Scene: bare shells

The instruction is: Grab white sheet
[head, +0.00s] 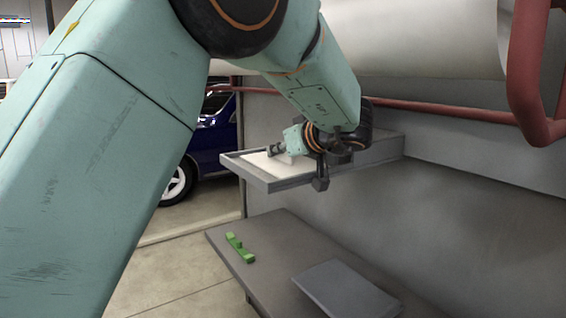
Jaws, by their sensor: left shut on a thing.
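A white sheet (262,164) lies in a grey shallow tray (284,184) that juts out from the wall in the middle of the head view. My left gripper (290,157) is over the tray, at the sheet, and is shut on it. The fingers are small and dark here, and the arm's wrist hides the right part of the tray and of the sheet. My right gripper is not in view.
A grey table (226,242) stands below the tray, with a green object (240,248) and a flat grey panel (343,289) on it. Red pipes (440,106) run along the wall. A blue car (212,140) stands behind at left.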

